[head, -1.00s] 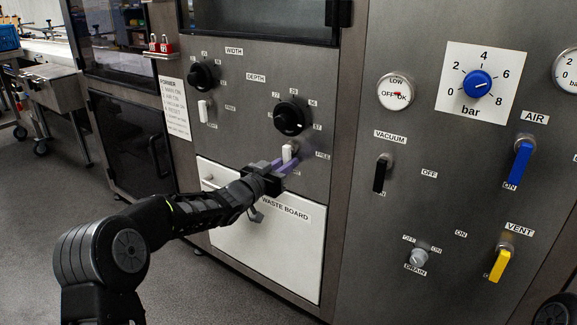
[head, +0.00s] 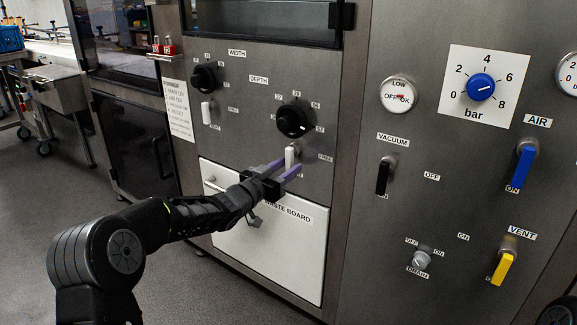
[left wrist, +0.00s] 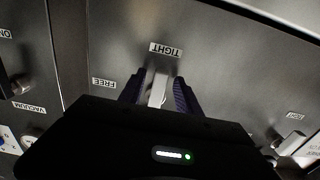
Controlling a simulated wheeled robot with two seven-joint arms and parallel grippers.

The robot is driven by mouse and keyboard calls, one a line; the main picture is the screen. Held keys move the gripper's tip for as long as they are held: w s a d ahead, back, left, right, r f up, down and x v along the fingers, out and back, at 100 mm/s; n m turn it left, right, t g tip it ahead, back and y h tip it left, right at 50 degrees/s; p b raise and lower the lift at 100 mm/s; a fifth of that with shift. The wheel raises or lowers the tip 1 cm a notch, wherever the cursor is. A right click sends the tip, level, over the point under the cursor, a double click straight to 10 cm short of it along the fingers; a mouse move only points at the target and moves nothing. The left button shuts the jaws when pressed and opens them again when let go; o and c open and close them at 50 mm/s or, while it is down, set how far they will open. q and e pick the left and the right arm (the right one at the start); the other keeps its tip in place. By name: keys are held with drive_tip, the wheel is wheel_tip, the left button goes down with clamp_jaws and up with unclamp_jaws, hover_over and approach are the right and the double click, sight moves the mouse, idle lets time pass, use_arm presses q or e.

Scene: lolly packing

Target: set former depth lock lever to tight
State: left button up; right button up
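The white depth lock lever (head: 290,157) is on the steel panel below the black depth knob (head: 294,120). It points down, away from the FREE label (head: 325,158) at its right. In the left wrist view the lever (left wrist: 158,88) lines up with the TIGHT label (left wrist: 165,49). My left gripper (head: 287,168) is open, its purple fingers on either side of the lever. In the left wrist view gaps show between the lever and both fingers. In the head view the gripper partly covers the label below the lever. My right gripper is not in view.
The white waste board door (head: 265,255) is just below my left gripper. The width knob (head: 204,78) and its white lever (head: 206,112) are up and left. Black vacuum (head: 383,177), blue air (head: 521,168) and yellow vent (head: 502,268) handles stick out at the right.

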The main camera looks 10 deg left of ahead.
use_arm(q)
drive_tip(key=p+v, duration=0.1)
drive_tip(key=v, duration=0.5)
drive_tip(key=shift+s, duration=0.25)
drive_tip(key=shift+a, duration=0.1)
